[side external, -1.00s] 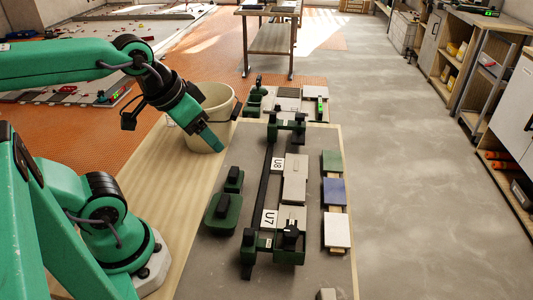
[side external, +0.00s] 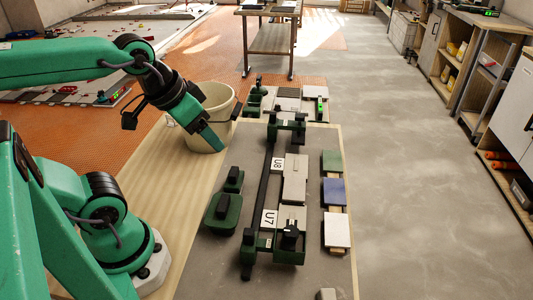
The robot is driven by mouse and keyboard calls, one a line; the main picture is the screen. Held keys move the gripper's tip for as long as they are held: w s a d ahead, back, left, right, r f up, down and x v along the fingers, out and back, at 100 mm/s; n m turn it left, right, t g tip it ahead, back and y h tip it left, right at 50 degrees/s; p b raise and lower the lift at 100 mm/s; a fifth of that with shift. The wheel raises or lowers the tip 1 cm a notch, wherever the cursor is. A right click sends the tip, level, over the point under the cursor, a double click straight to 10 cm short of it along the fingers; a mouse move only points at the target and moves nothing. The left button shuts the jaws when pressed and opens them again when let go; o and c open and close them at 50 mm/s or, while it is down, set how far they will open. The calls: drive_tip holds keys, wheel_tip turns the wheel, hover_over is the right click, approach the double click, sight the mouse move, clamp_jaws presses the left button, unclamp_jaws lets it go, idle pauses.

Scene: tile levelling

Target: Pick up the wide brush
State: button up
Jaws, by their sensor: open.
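My gripper (side external: 207,136) hangs at the end of my green arm, in front of the cream bucket in the picture, pointing down and right. It is open, and I see nothing held in it. Two green pieces with black grips lie on the grey work surface left of the levelling frame: a larger one (side external: 222,213) and a smaller one (side external: 233,180) just behind it. They look like hand tools; I cannot tell which, if either, is the wide brush. My gripper is above and behind both, apart from them.
A cream bucket (side external: 219,101) stands behind my gripper. A green-and-black frame (side external: 263,190) holds tiles marked U7 and U8. Green, blue and white tiles (side external: 334,191) lie to its right. More items (side external: 288,93) sit at the far end.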

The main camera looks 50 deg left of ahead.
drive_tip(key=w+a+f+n+g, duration=0.3)
drive_tip(key=w+f+n, duration=0.1)
drive_tip(key=w+f, duration=0.15)
drive_tip(key=n+g, duration=0.2)
drive_tip(key=n, duration=0.3)
hover_over(234, 171)
wheel_tip(234, 171, down, 9)
drive_tip(key=shift+s+d+f, duration=0.1)
drive_tip(key=shift+f, duration=0.05)
drive_tip(key=shift+f+g, duration=0.3)
drive_tip(key=shift+f, duration=0.05)
drive_tip(key=shift+f, duration=1.3)
drive_tip(key=shift+f, duration=0.15)
drive_tip(key=shift+f, duration=2.45)
